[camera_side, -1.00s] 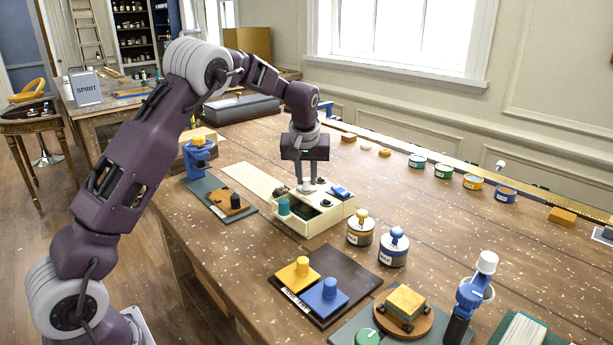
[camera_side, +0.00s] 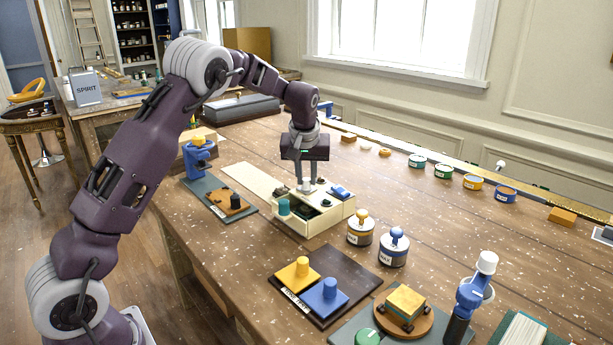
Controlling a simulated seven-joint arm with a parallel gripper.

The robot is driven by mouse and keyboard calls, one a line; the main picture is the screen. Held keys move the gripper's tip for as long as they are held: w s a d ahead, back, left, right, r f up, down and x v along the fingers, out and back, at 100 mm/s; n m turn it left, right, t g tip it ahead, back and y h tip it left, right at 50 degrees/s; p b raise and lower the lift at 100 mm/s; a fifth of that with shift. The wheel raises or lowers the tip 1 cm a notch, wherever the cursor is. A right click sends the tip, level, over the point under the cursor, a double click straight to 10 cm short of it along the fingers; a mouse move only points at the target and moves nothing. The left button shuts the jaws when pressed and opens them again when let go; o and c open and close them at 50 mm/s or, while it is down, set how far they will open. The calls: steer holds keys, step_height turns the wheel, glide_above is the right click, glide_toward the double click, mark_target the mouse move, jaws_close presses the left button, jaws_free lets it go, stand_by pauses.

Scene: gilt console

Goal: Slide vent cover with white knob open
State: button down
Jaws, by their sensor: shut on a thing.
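The cream box (camera_side: 318,222) with the vent cover stands on the workbench in the middle of the view. Its top has a dark opening (camera_side: 318,202), a green knob (camera_side: 284,207) at the left and a blue part (camera_side: 340,192) at the right. The white knob (camera_side: 306,186) stands at the back of the top. My gripper (camera_side: 306,181) points straight down from above and is shut on the white knob. The fingers partly hide the knob. The cover under it is too small to make out clearly.
A dark board (camera_side: 330,307) with yellow and blue knobbed blocks lies in front. A cream strip (camera_side: 250,180) and a blue clamp (camera_side: 199,155) are to the left.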

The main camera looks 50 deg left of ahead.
mark_target(319, 194)
steer(key=shift+d, duration=2.25)
steer(key=c, duration=1.3)
jaws_free()
steer(key=shift+o, duration=0.2)
steer(key=v, duration=0.7)
